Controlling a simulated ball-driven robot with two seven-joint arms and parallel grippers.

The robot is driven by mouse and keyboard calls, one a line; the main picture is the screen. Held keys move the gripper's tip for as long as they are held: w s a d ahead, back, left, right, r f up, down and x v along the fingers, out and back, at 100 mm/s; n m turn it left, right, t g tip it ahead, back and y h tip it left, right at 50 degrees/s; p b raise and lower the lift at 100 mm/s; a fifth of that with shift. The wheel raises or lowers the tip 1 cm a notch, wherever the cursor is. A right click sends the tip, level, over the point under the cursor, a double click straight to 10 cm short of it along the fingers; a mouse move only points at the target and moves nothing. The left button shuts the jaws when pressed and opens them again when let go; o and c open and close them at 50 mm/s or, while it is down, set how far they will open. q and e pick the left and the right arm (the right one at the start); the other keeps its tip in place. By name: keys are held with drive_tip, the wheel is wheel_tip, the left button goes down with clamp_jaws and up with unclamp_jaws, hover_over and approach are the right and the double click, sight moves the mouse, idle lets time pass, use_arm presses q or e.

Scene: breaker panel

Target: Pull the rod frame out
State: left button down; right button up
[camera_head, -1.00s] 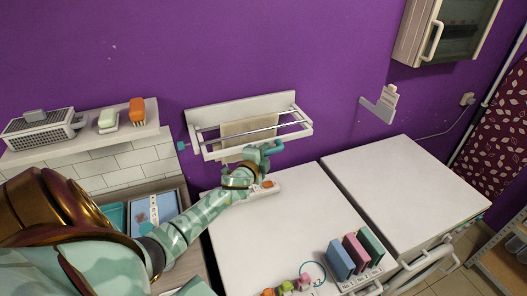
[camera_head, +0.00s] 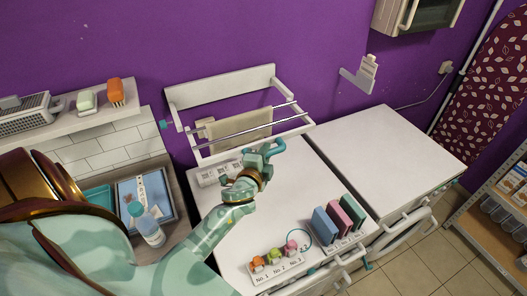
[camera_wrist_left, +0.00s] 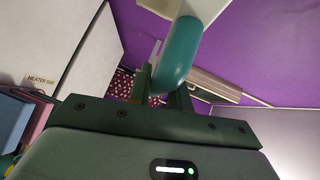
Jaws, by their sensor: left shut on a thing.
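The white rod frame (camera_head: 296,130) stands out from its white wall rack (camera_head: 222,86) on the purple wall, with metal rods across it and a beige cloth (camera_head: 228,131) hanging on them. A teal handle (camera_head: 272,150) is at its front. My left gripper (camera_head: 258,160) is at this handle. In the left wrist view, the teal handle (camera_wrist_left: 180,55) sits between the fingers, joined to a white part above, and the gripper is shut on it. The fingertips are partly hidden by the handle. My right gripper is not in view.
A white counter (camera_head: 215,225) lies below, holding a numbered tray with colored pieces (camera_head: 277,267) and blue, pink and green blocks (camera_head: 340,219). A shelf (camera_head: 75,122) is at left, a bottle (camera_head: 149,229) below it. The right counter (camera_head: 385,155) is clear.

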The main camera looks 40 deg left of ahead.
use_arm(q)
drive_tip(key=shift+d+f, duration=0.15)
drive_tip(key=shift+f, duration=0.05)
drive_tip(key=c, duration=1.5)
unclamp_jaws()
drive_tip(key=shift+o, duration=1)
drive_tip(key=shift+s+d, duration=0.1)
drive_tip(key=shift+r, duration=0.15)
drive_tip(key=shift+s, duration=0.25)
drive_tip(key=b+v, duration=0.2)
drive_tip(key=v, duration=1.4)
